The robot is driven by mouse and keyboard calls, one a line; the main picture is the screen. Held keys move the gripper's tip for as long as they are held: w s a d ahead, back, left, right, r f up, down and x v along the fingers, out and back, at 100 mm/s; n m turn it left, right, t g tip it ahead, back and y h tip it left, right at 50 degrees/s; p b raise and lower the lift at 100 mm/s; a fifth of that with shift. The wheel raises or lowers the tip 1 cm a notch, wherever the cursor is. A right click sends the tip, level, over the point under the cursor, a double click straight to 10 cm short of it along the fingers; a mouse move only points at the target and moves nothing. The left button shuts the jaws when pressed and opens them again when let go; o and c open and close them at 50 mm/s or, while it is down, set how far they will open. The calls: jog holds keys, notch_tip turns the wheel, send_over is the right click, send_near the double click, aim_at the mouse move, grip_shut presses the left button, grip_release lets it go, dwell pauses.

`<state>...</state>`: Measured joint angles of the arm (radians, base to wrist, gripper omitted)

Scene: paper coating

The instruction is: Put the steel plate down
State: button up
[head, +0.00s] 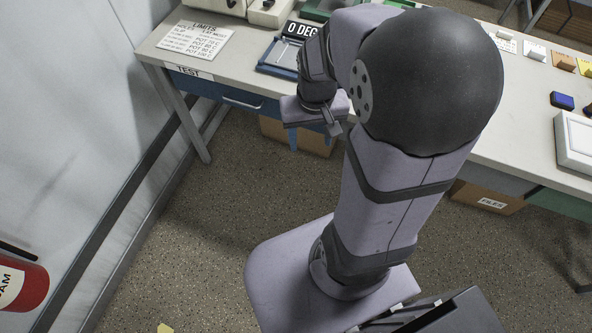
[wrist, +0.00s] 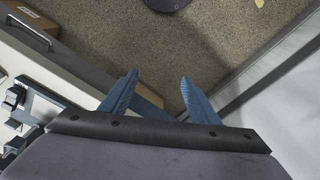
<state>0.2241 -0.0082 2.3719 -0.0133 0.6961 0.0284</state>
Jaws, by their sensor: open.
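My gripper (head: 309,140) hangs over the front edge of the table, its blue fingers pointing down. In the wrist view my gripper (wrist: 158,76) is open, with nothing between the fingers and the floor below. A blue-framed device (head: 270,68) with a flat grey surface stands on the table just behind my gripper, partly hidden by my arm. I cannot tell whether that grey surface is the steel plate. No separate steel plate can be made out in either view.
The table (head: 232,65) has a limits sheet (head: 197,39) at the left and a "0 DEG" display (head: 300,29) at the back. A white tray (head: 574,143) and small blocks stand at the right. A red cylinder (head: 22,284) is at the lower left.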

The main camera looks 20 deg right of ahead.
jog(key=s+a+f+n+g, duration=0.1)
jog(key=s+a+n, duration=0.1)
jog(key=s+a, duration=0.4)
jog(key=shift+s+a+f+n, duration=0.2)
jog(key=shift+a+n, duration=0.1)
jog(key=shift+n, duration=0.1)
dwell(0.8)
